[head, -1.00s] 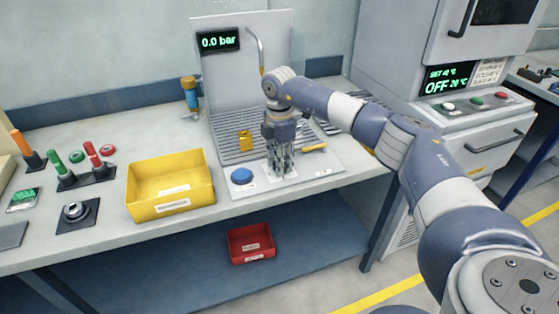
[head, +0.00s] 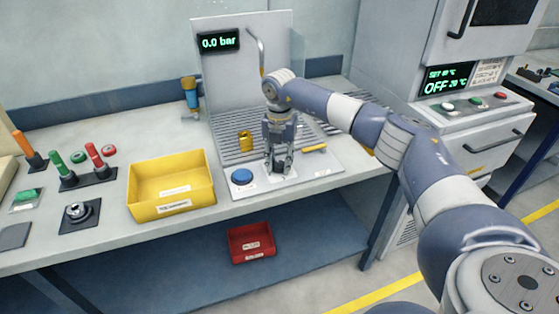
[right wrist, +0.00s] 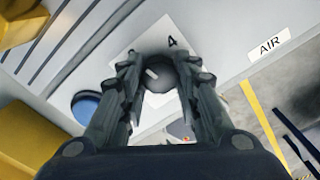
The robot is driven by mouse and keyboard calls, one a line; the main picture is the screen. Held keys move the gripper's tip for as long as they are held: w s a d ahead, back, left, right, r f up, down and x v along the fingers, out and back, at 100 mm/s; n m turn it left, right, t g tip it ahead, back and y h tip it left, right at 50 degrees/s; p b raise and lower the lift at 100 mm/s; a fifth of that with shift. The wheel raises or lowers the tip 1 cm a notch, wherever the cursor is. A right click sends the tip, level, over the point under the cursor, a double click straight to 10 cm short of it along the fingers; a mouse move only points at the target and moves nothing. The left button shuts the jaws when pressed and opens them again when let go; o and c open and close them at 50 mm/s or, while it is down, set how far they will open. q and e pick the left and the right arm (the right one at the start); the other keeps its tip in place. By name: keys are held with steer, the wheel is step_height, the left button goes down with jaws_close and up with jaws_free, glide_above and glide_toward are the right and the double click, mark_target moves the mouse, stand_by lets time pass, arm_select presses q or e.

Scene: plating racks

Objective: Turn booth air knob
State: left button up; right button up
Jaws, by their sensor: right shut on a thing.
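The booth air knob (right wrist: 160,74) is a dark round knob with a pale pointer line, on a white dial plate with a "4" beside it. An "AIR" label (right wrist: 268,45) sits nearby in the right wrist view. My right gripper (head: 280,168) points down at the booth's front panel; in the right wrist view its fingers (right wrist: 158,82) are on both sides of the knob, shut on it. In the head view the fingers mostly hide the knob. The booth display (head: 219,41) reads 0.0 bar. My left gripper is not in view.
A yellow bin (head: 207,196) stands further left. A brass cylinder (head: 245,142) stands on the slatted booth floor behind.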

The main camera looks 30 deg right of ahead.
steer(key=n, duration=0.4)
steer(key=shift+n, duration=0.3)
steer(key=n, duration=1)
steer(key=shift+b, duration=0.35)
steer(key=n, duration=0.4)
steer(key=shift+n, duration=0.3)
steer(key=o, duration=1.1)
steer(key=shift+r, duration=0.1)
